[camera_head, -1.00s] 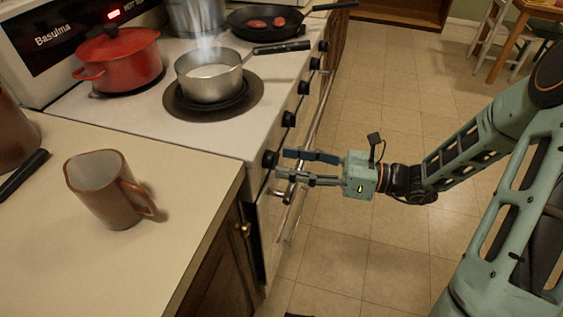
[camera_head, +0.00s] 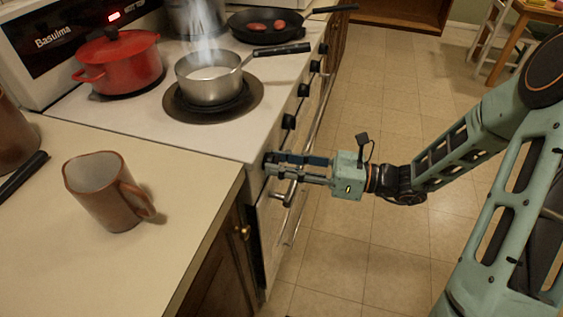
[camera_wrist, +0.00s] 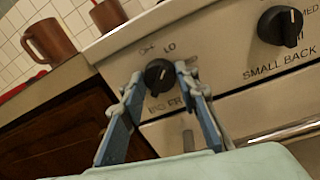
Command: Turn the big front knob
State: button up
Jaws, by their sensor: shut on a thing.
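The big front knob (camera_wrist: 158,75) is round and black on the stove's white front panel. In the wrist view, "LO" shows above it and a partly hidden label, seemingly "BIG FR", below it. My gripper (camera_wrist: 160,80) is shut on this knob, one blue-grey finger on each side. In the head view my gripper (camera_head: 271,163) reaches in from the right to the panel's near end, and its fingers cover most of the knob. The stove (camera_head: 215,133) carries a steaming steel pot (camera_head: 212,88) on its near front burner.
The "SMALL BACK" knob (camera_wrist: 280,25) sits to the right in the wrist view. The oven handle (camera_head: 310,150) runs below the knobs. A brown mug (camera_head: 100,195) stands on the left counter (camera_head: 55,250). A red pot (camera_head: 120,65) stands behind. The tiled floor is clear.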

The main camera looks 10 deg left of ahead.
jog(key=shift+n, duration=0.4)
jog(key=shift+n+h+b, duration=0.3)
jog(key=shift+n+b, duration=0.25)
jog(key=shift+n, duration=3.45)
jog(key=o, duration=1.1)
jog(key=shift+o, duration=0.2)
jog(key=shift+r, duration=0.1)
jog(key=shift+s, duration=0.1)
